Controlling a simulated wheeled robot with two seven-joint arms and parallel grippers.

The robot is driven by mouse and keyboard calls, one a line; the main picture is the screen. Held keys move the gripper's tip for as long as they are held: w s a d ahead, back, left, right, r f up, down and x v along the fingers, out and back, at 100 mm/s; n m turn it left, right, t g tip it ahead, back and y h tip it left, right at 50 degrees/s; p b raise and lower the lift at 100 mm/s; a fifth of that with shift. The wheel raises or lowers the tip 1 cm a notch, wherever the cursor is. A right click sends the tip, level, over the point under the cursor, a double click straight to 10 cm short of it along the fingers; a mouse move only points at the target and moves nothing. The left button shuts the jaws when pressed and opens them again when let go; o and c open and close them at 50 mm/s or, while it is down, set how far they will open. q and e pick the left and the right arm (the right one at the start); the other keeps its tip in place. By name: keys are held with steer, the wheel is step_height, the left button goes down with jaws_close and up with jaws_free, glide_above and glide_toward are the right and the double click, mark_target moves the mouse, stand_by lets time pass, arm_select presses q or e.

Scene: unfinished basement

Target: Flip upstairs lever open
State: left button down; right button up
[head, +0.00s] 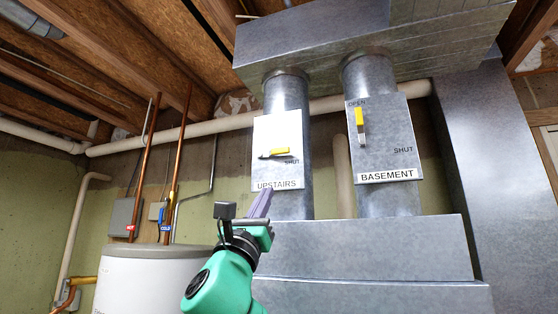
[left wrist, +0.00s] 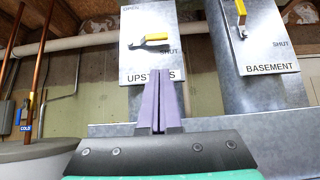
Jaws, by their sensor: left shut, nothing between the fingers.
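The upstairs lever (head: 279,152) has a yellow handle and lies horizontal, pointing right toward the word SHUT on its plate (head: 262,133). The plate is on the left round duct and is labelled UPSTAIRS. The lever also shows in the left wrist view (left wrist: 147,42), above my gripper's fingertips. My left gripper (head: 260,203) is just below the plate, its purple fingers pointing up and apart from the lever in the picture. In the left wrist view its fingers (left wrist: 161,100) are together with nothing between them. My right gripper is not in view.
The basement lever (head: 360,122) on the right duct stands vertical, its yellow end up by OPEN. A white tank (head: 152,275) with copper pipes stands at left. A wide metal duct (head: 370,248) lies below the plates. Wooden joists run overhead.

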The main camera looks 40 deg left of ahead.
mark_target(273, 153)
arm_select(q)
steer(key=p+x, duration=0.9)
steer(key=x, duration=0.4)
steer(key=shift+a+r+p, duration=0.2)
steer(key=shift+r+p, duration=0.1)
steer(key=shift+r, duration=0.1)
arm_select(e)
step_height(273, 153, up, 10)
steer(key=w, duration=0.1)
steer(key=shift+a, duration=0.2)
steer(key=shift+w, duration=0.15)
